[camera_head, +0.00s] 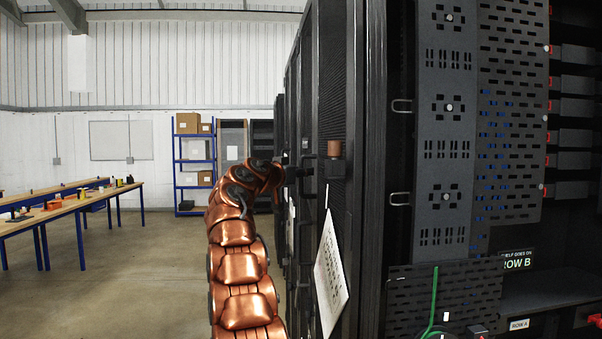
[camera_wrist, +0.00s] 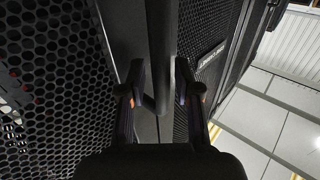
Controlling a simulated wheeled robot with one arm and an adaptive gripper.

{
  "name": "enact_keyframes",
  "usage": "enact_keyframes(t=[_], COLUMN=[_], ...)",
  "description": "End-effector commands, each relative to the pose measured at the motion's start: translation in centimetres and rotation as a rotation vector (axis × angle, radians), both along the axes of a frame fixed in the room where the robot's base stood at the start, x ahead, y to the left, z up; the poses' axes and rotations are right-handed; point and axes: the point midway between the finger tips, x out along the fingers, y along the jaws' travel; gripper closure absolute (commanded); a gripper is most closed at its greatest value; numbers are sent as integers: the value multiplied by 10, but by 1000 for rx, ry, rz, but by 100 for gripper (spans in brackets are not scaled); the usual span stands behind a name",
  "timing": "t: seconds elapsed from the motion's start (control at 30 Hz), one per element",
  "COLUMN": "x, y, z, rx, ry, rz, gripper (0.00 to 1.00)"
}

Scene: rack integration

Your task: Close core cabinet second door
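The row of black cabinets (camera_head: 338,85) stands at the centre right of the head view, with perforated doors seen at a steep angle. Which door is the core cabinet's second one, and how far it stands open, I cannot tell. My gripper (camera_head: 300,172) is at the door fronts, at the end of my copper arm. In the wrist view, my gripper (camera_wrist: 160,82) has its two fingers apart, one on each side of a vertical black handle bar (camera_wrist: 161,40). The fingers do not look closed on the bar. A perforated door panel (camera_wrist: 55,75) fills the left of that view.
A white paper sign (camera_head: 330,275) hangs on the cabinet front. An open rack with a perforated panel (camera_head: 510,100) stands at the right. Workbenches (camera_head: 60,207) and a blue shelf (camera_head: 193,160) are at the left. The floor (camera_head: 150,270) left of my arm is clear.

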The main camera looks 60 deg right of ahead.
Motion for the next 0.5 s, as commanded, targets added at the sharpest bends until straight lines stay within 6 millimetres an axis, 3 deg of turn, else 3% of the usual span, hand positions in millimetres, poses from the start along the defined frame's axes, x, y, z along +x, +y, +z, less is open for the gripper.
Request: enact_keyframes(t=[0.5], x=[3], y=[4], z=[0], rx=[0], ry=[-2], rz=[3], gripper=[60])
